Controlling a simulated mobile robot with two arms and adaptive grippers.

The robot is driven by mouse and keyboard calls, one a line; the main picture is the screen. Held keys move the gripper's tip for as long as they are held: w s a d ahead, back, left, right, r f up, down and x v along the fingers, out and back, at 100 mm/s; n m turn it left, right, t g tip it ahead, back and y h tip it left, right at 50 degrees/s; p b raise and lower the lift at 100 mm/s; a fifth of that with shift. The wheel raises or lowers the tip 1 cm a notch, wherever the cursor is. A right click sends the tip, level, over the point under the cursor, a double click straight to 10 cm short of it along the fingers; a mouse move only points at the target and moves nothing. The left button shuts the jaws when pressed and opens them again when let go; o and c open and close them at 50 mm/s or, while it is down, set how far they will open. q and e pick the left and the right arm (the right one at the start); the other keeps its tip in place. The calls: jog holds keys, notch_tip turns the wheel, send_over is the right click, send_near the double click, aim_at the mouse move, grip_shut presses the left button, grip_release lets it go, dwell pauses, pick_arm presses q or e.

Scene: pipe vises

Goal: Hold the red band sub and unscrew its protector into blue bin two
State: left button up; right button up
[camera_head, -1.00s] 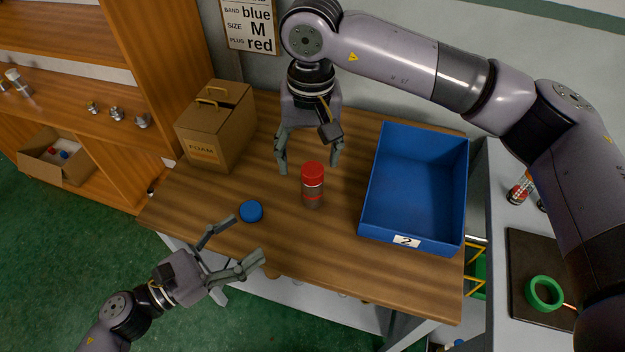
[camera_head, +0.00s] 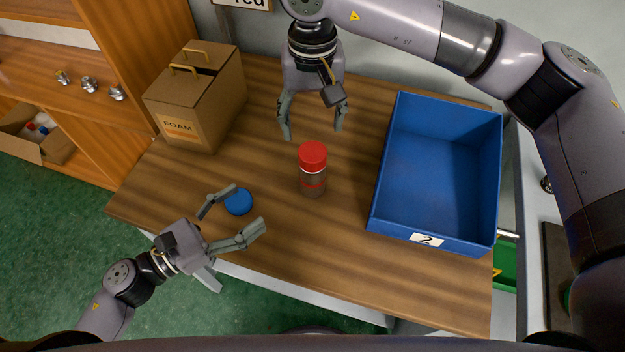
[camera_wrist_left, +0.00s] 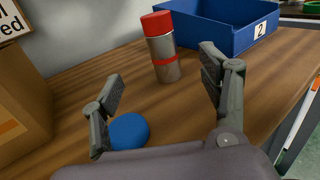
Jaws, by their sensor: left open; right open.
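The red band sub (camera_head: 312,184) stands upright on the wooden table, a metal cylinder with a red band, topped by its red protector (camera_head: 313,155). In the left wrist view the sub (camera_wrist_left: 163,58) stands ahead, beyond the open fingers. My left gripper (camera_head: 228,211) is open and empty at the table's front left edge, beside a blue cap. My right gripper (camera_head: 312,130) is open, fingers pointing down, just behind the sub and apart from it. Blue bin two (camera_head: 385,222), marked 2, stands right of the sub and looks empty.
The round blue cap (camera_head: 238,201) lies on the table by my left fingers. A cardboard FOAM box (camera_head: 197,105) stands at the back left. Shelves (camera_head: 75,75) with metal fittings are further left. The table (camera_head: 330,255) is clear in front of the sub.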

aim_at(302, 173)
pick_arm(q)
jog(key=shift+w+f, duration=0.1)
jog(key=shift+f, duration=0.5)
jog(key=shift+w+d, duration=0.15)
jog(key=x, duration=1.7)
jog(key=shift+c, duration=0.5)
grip_shut()
